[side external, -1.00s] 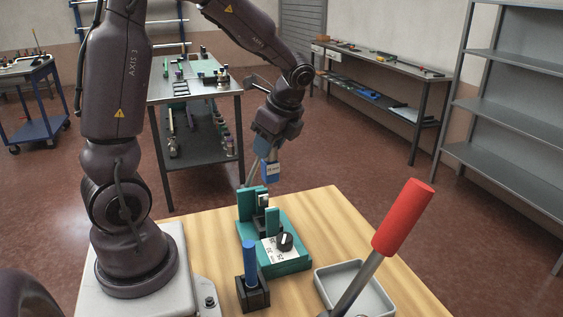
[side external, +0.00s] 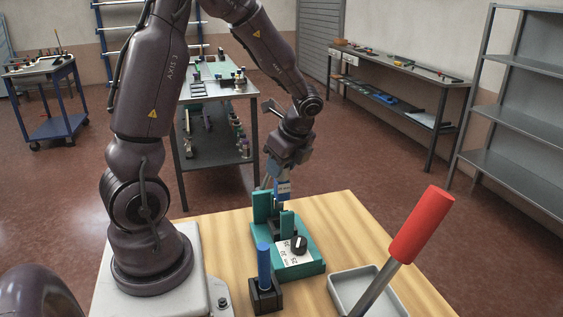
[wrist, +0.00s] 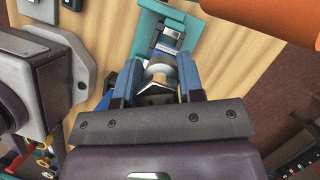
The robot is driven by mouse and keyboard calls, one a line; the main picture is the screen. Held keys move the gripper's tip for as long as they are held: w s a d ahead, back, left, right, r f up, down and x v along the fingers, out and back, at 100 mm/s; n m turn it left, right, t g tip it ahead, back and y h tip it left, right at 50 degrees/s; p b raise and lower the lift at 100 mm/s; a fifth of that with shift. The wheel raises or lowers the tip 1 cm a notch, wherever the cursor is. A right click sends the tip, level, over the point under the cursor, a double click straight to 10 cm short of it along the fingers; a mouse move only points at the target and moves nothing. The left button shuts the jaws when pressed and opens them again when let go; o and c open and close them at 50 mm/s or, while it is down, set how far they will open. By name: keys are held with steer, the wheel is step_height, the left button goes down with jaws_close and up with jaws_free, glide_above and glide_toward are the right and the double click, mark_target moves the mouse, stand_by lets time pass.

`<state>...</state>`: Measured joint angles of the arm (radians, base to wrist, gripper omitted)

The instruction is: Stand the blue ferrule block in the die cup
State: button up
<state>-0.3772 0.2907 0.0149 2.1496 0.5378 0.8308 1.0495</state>
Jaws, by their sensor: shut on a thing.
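My gripper (side external: 282,178) is shut on the blue ferrule block (side external: 284,189), which has a white label. The block hangs roughly upright just above the teal fixture (side external: 312,262), at its posts. In the wrist view my two blue fingers (wrist: 160,84) close on the block (wrist: 157,92), and the teal fixture (wrist: 147,32) lies beyond. The die cup is hard to make out; a dark seat shows among the posts, partly hidden by them. I cannot tell whether the block's lower end touches anything.
A black holder (side external: 266,298) with an upright blue rod (side external: 264,265) stands in front of the fixture. A grey tray (side external: 342,289) and a lever with a red handle (side external: 421,226) are at the right. The fixture carries a black knob (side external: 298,244). Bare wood lies right of it.

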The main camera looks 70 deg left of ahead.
mark_target(283, 194)
steer(key=shift+f, duration=2.7)
steer(key=shift+f, duration=1.6)
steer(key=o, duration=1.2)
steer(key=shift+c, duration=0.2)
steer(key=shift+w, duration=0.15)
steer(key=shift+c, duration=0.2)
steer(key=shift+a, duration=0.1)
steer(key=shift+o, duration=0.2)
steer(key=shift+r, duration=0.25)
steer(key=v, duration=1.2)
steer(key=shift+d+r, duration=0.2)
steer(key=shift+d, duration=0.1)
